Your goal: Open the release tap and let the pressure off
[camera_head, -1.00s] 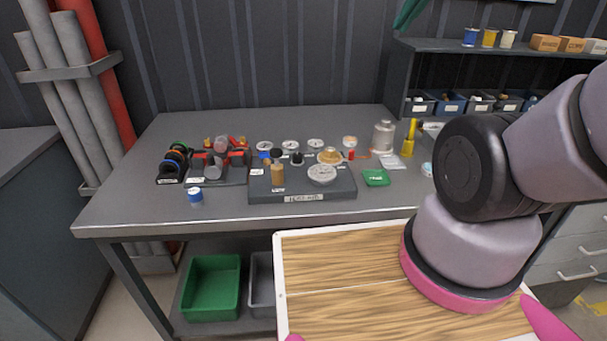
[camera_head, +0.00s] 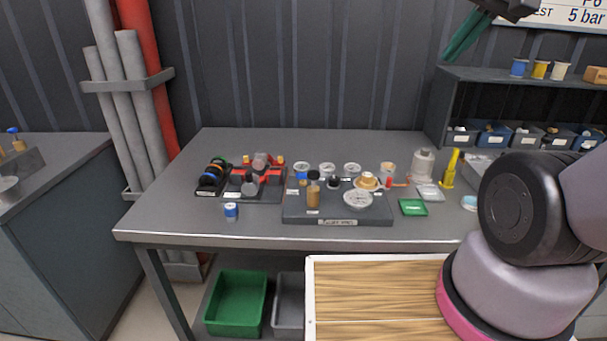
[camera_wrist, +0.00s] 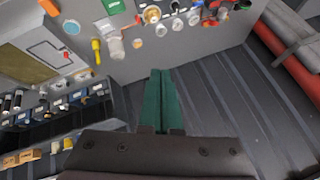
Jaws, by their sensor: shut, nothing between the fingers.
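A dark pump block (camera_head: 335,215) with a pale front label lies on the bench. It carries a brass-coloured upright cylinder (camera_head: 313,196), a round white gauge (camera_head: 358,199), a black knob (camera_head: 333,182) and a small blue part (camera_head: 302,179). I cannot tell which of these is the release tap. My gripper, with green fingers (camera_head: 466,36), is high above the back of the bench at the upper right of the head view, well apart from the block. In the wrist view its fingers (camera_wrist: 160,100) are together and empty, against the grey wall and bench edge.
Left of the block are a black rack of rings (camera_head: 212,178), red-and-black fittings (camera_head: 258,175) and a blue-banded pot (camera_head: 231,211). Shelves with bins (camera_head: 520,135) stand at right.

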